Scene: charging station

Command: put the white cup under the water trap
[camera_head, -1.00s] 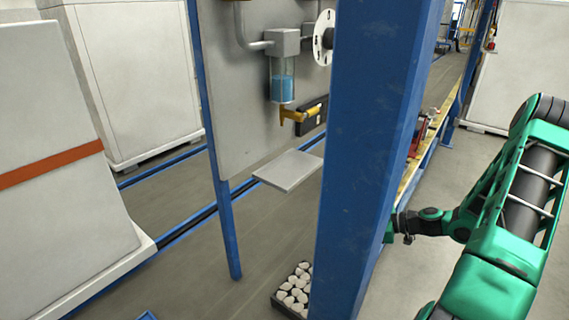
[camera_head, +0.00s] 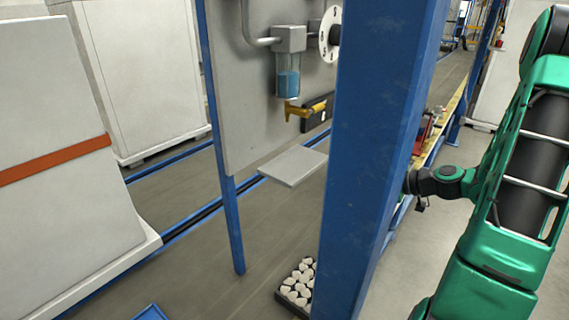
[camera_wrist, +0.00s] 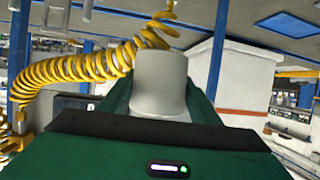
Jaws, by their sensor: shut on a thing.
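The water trap (camera_head: 288,76) hangs on a grey panel in the head view, a clear bowl with blue liquid and a yellow valve (camera_head: 305,109) at its bottom. A flat grey shelf (camera_head: 293,166) juts out below it, with nothing on it in the visible part. The white cup (camera_wrist: 160,84) stands between the green fingers of my gripper (camera_wrist: 158,98) in the wrist view, and the gripper is shut on it. In the head view the gripper and cup are hidden behind the blue post.
A thick blue post (camera_head: 372,130) stands between my arm and the trap. A thinner blue post (camera_head: 228,190) is left of the shelf. A box of white stones (camera_head: 297,284) sits on the floor. A coiled yellow hose (camera_wrist: 75,70) hangs near the cup in the wrist view.

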